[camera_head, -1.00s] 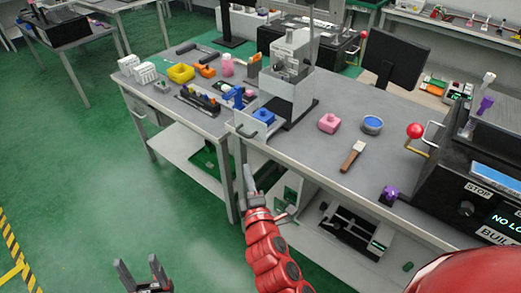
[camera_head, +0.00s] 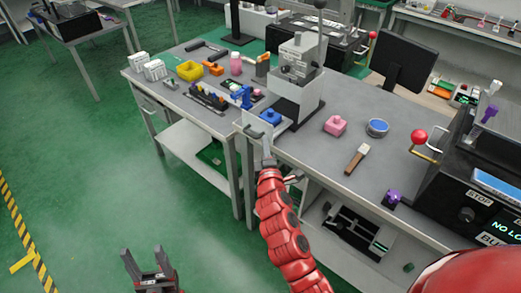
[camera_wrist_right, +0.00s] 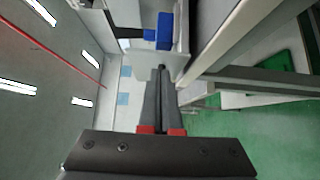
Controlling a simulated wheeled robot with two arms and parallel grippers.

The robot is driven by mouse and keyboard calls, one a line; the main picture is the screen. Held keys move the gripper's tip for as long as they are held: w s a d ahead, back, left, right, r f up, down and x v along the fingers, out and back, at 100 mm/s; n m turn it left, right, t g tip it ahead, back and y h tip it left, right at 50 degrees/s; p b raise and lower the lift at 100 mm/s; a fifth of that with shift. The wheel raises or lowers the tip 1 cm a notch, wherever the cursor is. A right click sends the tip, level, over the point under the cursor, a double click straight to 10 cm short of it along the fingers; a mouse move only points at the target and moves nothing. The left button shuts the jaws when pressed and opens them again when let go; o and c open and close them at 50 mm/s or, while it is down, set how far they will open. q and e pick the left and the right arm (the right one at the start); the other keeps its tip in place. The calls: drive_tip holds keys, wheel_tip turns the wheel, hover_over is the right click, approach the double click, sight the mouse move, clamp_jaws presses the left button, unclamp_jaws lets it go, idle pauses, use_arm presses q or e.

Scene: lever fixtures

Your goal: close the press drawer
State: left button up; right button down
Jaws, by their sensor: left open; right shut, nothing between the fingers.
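The grey press (camera_head: 298,82) stands on the near table. Its drawer (camera_head: 257,131) sticks out on the left side, open, with a blue block (camera_head: 270,117) in it. My right gripper (camera_head: 267,143) is shut and empty, its fingertips at the drawer's front panel. I cannot tell whether the fingertips touch the panel. My left gripper (camera_head: 146,262) is open and empty, low over the floor, far from the press.
A pink block (camera_head: 335,125), a blue round dish (camera_head: 377,127) and a brush-like tool (camera_head: 356,159) lie right of the press. A black machine with a red-knobbed lever (camera_head: 419,137) stands further right. Tools and a yellow bin (camera_head: 190,70) crowd the table to the left.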

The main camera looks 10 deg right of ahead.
drive_tip(key=shift+w+d, duration=0.25)
drive_tip(key=shift+d, duration=0.15)
drive_tip(key=shift+w+d, duration=0.25)
drive_tip(key=w+d, duration=0.2)
drive_tip(key=d, duration=0.1)
drive_tip(key=w+d+p, duration=0.1)
drive_tip(key=w+d, duration=0.4)
drive_tip(key=d, duration=0.2)
drive_tip(key=shift+w+p, duration=0.35)
drive_tip(key=shift+p, duration=0.05)
drive_tip(key=shift+d+r, duration=0.15)
